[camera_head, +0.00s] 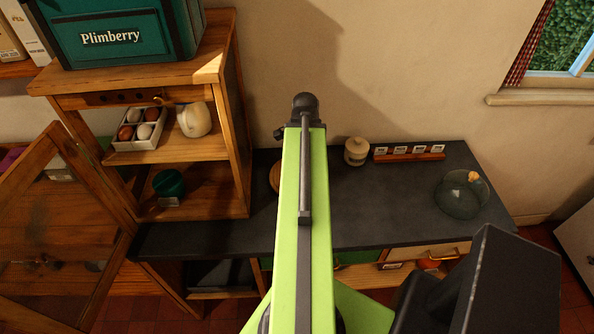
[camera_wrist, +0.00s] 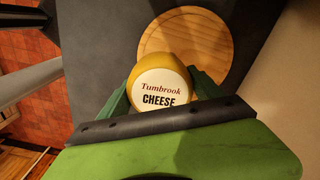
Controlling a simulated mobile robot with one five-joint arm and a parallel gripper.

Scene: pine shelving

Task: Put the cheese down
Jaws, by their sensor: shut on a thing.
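The cheese (camera_wrist: 163,82) is a yellow round with a white label reading "Tumbrook CHEESE" in the wrist view. My gripper (camera_wrist: 162,90) is shut on it, with one green finger on each side. A round wooden board (camera_wrist: 200,38) lies on the dark counter (camera_wrist: 98,40) past the cheese, which overlaps its near left edge in the picture. I cannot tell whether the cheese touches the board. In the head view my arm hides the gripper and the cheese, and only the left edge of the board (camera_head: 274,178) shows.
On the counter (camera_head: 385,205) stand a lidded jar (camera_head: 357,152), a wooden rack of small cards (camera_head: 410,155) and a glass dome (camera_head: 461,196). A pine cabinet (camera_head: 225,190) with its door open stands left, holding eggs, a cream jug and a green pot. The counter between rack and dome is clear.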

